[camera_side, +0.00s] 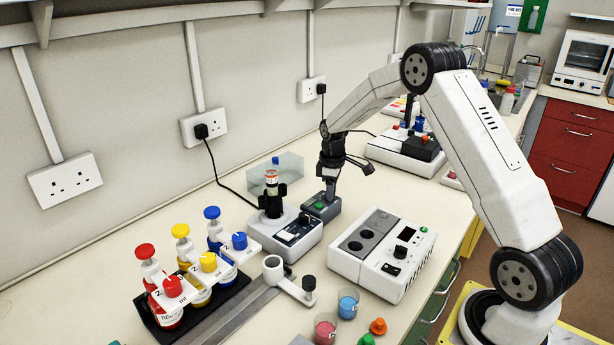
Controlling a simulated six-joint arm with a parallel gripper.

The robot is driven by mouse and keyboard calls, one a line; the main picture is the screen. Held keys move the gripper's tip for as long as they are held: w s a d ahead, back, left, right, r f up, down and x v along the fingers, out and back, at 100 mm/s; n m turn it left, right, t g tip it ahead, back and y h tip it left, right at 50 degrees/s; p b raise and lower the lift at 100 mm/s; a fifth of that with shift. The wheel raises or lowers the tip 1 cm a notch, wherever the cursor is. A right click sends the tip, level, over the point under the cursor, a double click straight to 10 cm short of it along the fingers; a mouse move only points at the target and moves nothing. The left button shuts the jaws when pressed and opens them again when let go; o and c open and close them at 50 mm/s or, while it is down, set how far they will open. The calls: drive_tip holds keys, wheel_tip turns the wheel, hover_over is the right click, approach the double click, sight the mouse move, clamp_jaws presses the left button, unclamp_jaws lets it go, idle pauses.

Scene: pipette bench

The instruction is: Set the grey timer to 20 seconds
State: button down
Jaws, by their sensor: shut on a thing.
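A small dark grey box with a green button (320,206), which looks like the grey timer, stands on the bench in the middle of the view. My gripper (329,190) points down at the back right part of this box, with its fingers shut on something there. The fingers hide what they hold; it seems to be a dial on top of the box. I cannot read any setting on the timer.
Left of the timer stands a white device (312,242) with a black holder and a capped tube (272,178). Right of it is a white block unit (350,262) with a display. Bottles in a black rack (160,325) and beakers (348,304) stand in front.

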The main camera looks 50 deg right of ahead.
drive_tip(key=m, duration=1.1)
drive_tip(key=shift+a, duration=0.1)
idle(0.4)
drive_tip(key=shift+c, duration=1.8)
unclamp_jaws()
drive_tip(key=shift+r, duration=0.15)
drive_tip(key=shift+r, duration=3.85)
